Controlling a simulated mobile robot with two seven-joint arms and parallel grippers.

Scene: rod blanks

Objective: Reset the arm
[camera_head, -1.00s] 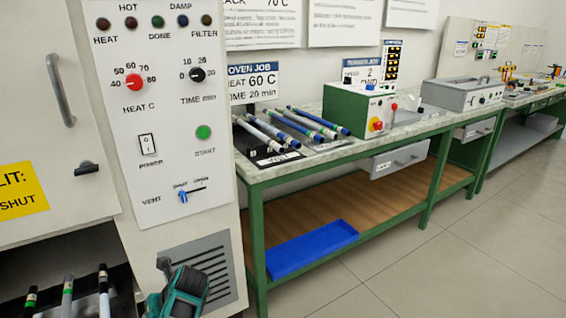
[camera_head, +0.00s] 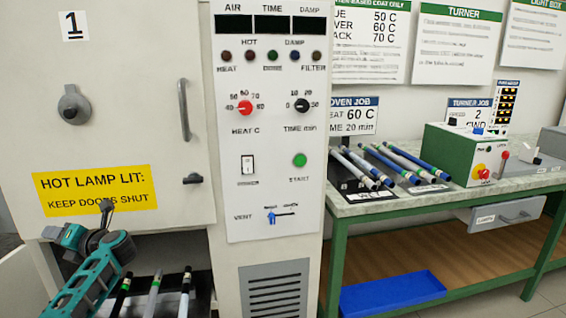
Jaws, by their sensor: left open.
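My left arm, teal and dark grey, comes in at the lower left in front of the oven cabinet (camera_head: 130,70). My left gripper (camera_head: 106,208) is at its upper end, small and partly turned away, beside the yellow "HOT LAMP LIT" label (camera_head: 95,190). It is open and no object shows in it. My right gripper is out of view.
The control panel (camera_head: 272,215) has dark displays, knobs and a green start button. To the right, a green-framed bench (camera_head: 440,200) bears several rods (camera_head: 405,155) on racks and a green turner box (camera_head: 460,150). A blue tray (camera_head: 392,293) lies on the lower shelf.

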